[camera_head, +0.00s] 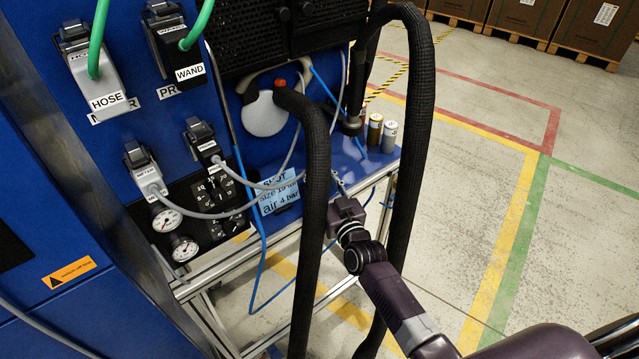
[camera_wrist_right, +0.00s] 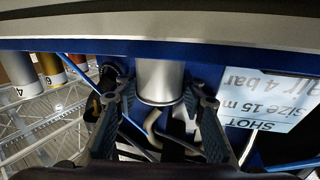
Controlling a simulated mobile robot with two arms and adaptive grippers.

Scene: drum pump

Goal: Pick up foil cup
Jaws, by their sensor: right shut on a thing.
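The foil cup (camera_wrist_right: 160,82) is a plain silver cylinder in the right wrist view, between the two fingers of my right gripper (camera_wrist_right: 160,104). The fingers are shut on its sides. In the head view my right gripper (camera_head: 341,190) is at the front edge of the blue shelf, right of the SHOT card. The cup cannot be made out clearly there. My left gripper is not in view.
The light-blue SHOT card (camera_head: 279,197) reads size 15, air 4 bar. Several numbered cans (camera_head: 389,137) stand on the blue shelf (camera_head: 345,158). Thick black hoses (camera_head: 318,150) hang close to my right arm. Gauges (camera_head: 184,248) sit at the left. Floor is free at the right.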

